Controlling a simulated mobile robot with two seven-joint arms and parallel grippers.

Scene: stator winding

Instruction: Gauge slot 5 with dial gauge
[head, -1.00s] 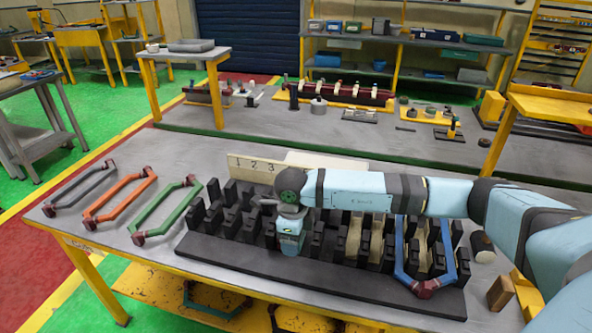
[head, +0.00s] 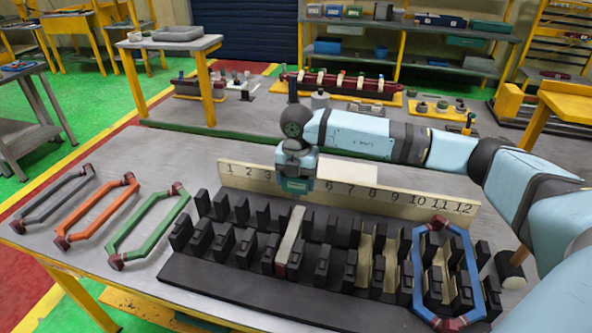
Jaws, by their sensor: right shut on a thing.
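The black slotted stator block (head: 240,286) lies along the bench, its teeth in two rows. A pale number strip (head: 330,187) stands behind it; numbers around 4 to 6 are hidden by my right gripper. My right gripper (head: 296,187) is over the back row there, pointing down. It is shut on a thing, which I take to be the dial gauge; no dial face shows. A pale bar (head: 292,238) with a dark red end runs forward below the gripper, among the teeth. I cannot tell whether it touches the gripper. My left gripper is out of view.
Grey (head: 56,197), orange (head: 97,212) and green (head: 147,227) coil frames lie left of the block. A blue coil frame (head: 418,282) sits over its right end. Pale liners fill several right-hand slots. Another bench with a red rack (head: 345,85) stands behind.

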